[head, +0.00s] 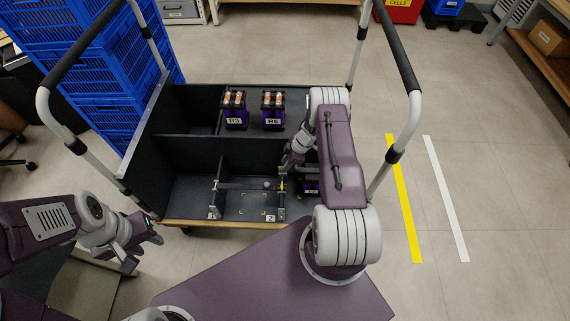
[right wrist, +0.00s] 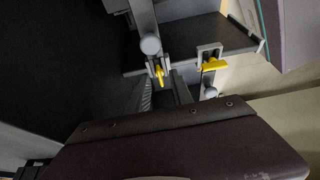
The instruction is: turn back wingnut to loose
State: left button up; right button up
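A yellow wingnut (head: 282,185) shows small in the head view, on the right side of the cart's front bay, just below my right gripper (head: 288,163). The right wrist view shows two yellow wing-shaped parts, one upright (right wrist: 159,75) beside a grey round knob and one lying more level (right wrist: 214,65) on a grey bracket. I cannot tell which of them is the one in the head view. My right gripper points down into the cart, its fingertips are hidden, and contact cannot be seen. My left gripper (head: 150,240) appears open and empty, left of the cart's front edge.
The black cart (head: 170,140) has dividers and tall grey handle rails. Purple modules R3 (head: 236,115) and R6 (head: 272,113) stand in its rear bay. Blue crates (head: 110,100) stand behind left. Floor to the right is clear.

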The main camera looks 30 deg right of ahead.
jog(key=p+v, duration=0.2)
jog(key=v, duration=0.6)
jog(key=shift+r+p, duration=0.25)
jog(key=shift+p, duration=0.1)
jog(key=shift+s+d, duration=0.1)
